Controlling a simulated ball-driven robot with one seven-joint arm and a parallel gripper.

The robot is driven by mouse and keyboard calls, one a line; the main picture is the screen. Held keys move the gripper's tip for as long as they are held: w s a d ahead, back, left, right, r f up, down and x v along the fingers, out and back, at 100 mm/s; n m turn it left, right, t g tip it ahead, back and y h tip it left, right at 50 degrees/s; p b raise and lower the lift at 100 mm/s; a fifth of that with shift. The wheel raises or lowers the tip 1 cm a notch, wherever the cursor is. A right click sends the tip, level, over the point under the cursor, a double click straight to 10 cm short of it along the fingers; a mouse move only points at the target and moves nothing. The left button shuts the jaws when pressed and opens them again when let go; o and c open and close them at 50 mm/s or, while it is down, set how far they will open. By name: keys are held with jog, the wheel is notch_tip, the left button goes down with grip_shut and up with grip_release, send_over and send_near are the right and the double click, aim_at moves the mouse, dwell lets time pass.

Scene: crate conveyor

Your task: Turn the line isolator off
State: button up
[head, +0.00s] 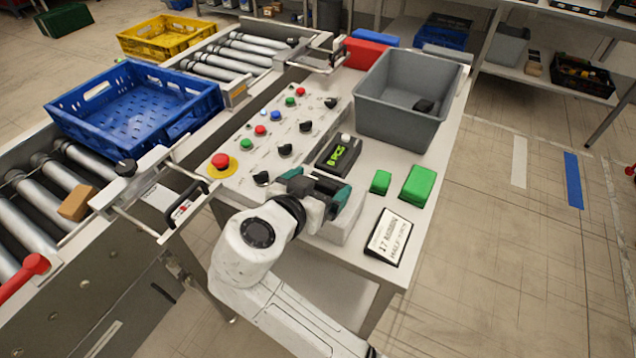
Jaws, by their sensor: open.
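The control panel (262,135) beside the conveyor carries several black rotary switches, coloured push buttons and a red mushroom button (220,161) on a yellow base. The nearest black rotary switch (262,178) lies just left of my gripper. A red lever handle (32,266) shows at the conveyor's lower left. No label is readable that tells which control is the line isolator. My gripper (317,184), with teal fingers, is open over the bench near the panel's front end. My arm and gripper hide part of the bench below; contact with anything cannot be told.
A grey bin (412,75), a counter display (339,154), two green blocks (419,183) and a sign (390,237) stand on the bench. A blue crate (135,106) and a brown box (78,203) are on the rollers. The floor at right is largely clear.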

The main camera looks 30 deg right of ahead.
jog(key=c, duration=1)
jog(key=shift+c, duration=0.2)
